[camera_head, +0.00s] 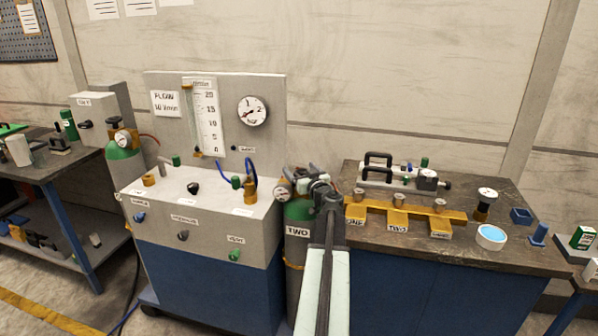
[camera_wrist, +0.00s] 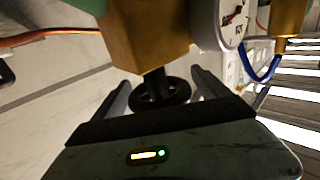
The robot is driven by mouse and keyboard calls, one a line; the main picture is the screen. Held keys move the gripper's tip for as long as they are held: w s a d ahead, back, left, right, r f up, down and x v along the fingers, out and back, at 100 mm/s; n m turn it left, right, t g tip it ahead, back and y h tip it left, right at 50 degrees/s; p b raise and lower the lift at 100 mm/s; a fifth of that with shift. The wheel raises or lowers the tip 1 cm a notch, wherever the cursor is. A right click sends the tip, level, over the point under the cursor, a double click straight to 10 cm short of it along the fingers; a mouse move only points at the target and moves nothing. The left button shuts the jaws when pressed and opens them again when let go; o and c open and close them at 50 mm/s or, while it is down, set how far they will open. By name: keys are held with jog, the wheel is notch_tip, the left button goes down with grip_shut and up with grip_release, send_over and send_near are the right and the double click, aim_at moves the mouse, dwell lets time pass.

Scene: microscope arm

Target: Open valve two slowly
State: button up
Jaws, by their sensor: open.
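A green-shouldered gas cylinder labelled TWO (camera_head: 297,231) stands between the flow bench and the right-hand table. Its round gauge (camera_head: 283,191) faces out in the head view. In the wrist view its brass valve body (camera_wrist: 145,38) carries a black handwheel (camera_wrist: 160,97) on a dark stem. The gauge also shows there (camera_wrist: 232,22). My gripper (camera_wrist: 160,82) is open, with one finger on each side of the handwheel. I cannot tell whether either finger touches it. In the head view my gripper (camera_head: 316,184) is at the cylinder's top, and my arm hides part of the cylinder.
A flow bench (camera_head: 200,225) with a flow tube, gauge and blue hose stands left of the cylinder. Another cylinder (camera_head: 122,160) stands at its far side. On the right table (camera_head: 480,252), a yellow block row has tags, one reading TWO (camera_head: 397,228). An orange hose (camera_wrist: 45,37) runs nearby.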

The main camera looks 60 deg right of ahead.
jog(key=c, duration=1.4)
jog(key=shift+d+n+t+y, duration=0.1)
jog(key=shift+n+t+y, duration=0.3)
jog(key=shift+n+y, duration=0.3)
jog(key=n+t+y, duration=0.1)
jog(key=n+y, duration=0.1)
jog(key=y, duration=0.1)
jog(key=shift+w, duration=0.2)
jog(key=n+y, duration=0.1)
jog(key=a+t+y, duration=0.1)
jog(key=y, duration=0.1)
jog(key=shift+n, duration=0.4)
jog(key=shift+a+y, duration=0.25)
jog(key=shift+y, duration=0.15)
jog(key=o, duration=1.4)
jog(key=s, duration=0.8)
jog(key=shift+a, duration=0.35)
